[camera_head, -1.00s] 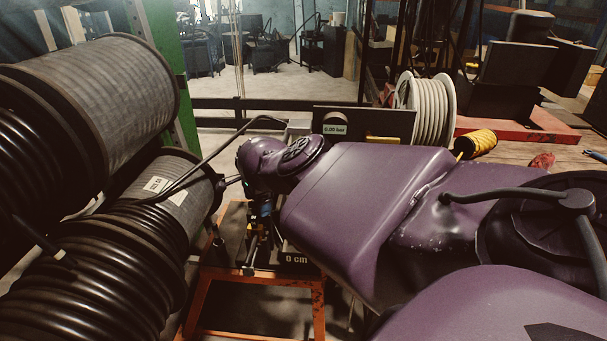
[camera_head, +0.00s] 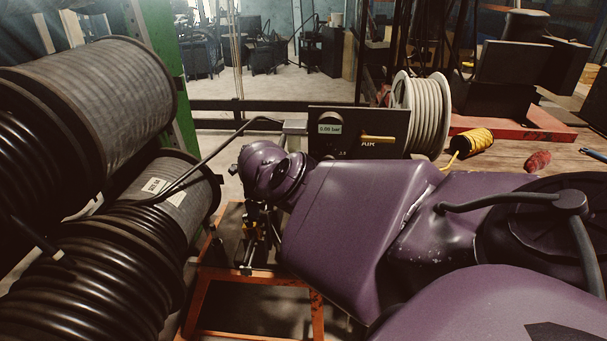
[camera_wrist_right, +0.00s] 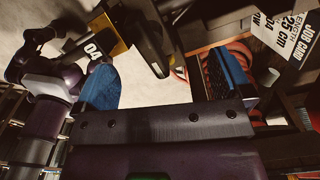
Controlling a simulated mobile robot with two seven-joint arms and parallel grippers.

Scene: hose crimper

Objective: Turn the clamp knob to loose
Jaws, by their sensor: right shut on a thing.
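My right gripper (camera_wrist_right: 162,82) has blue pads on either side in the right wrist view. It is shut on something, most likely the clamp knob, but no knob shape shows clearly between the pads. A black bar-like part (camera_wrist_right: 147,38) lies just beyond the pads, beside a yellow and black part marked 04 (camera_wrist_right: 106,38). In the head view the right gripper (camera_head: 251,240) is low, by the orange stand (camera_head: 204,302), mostly hidden behind my purple wrist. My left gripper does not show.
Large black hose reels (camera_head: 105,100) fill the left side. A panel marked AIR (camera_head: 352,143) with a 0.00 bar display and a yellow handle stands behind my forearm. A job card (camera_wrist_right: 288,32) hangs at upper right.

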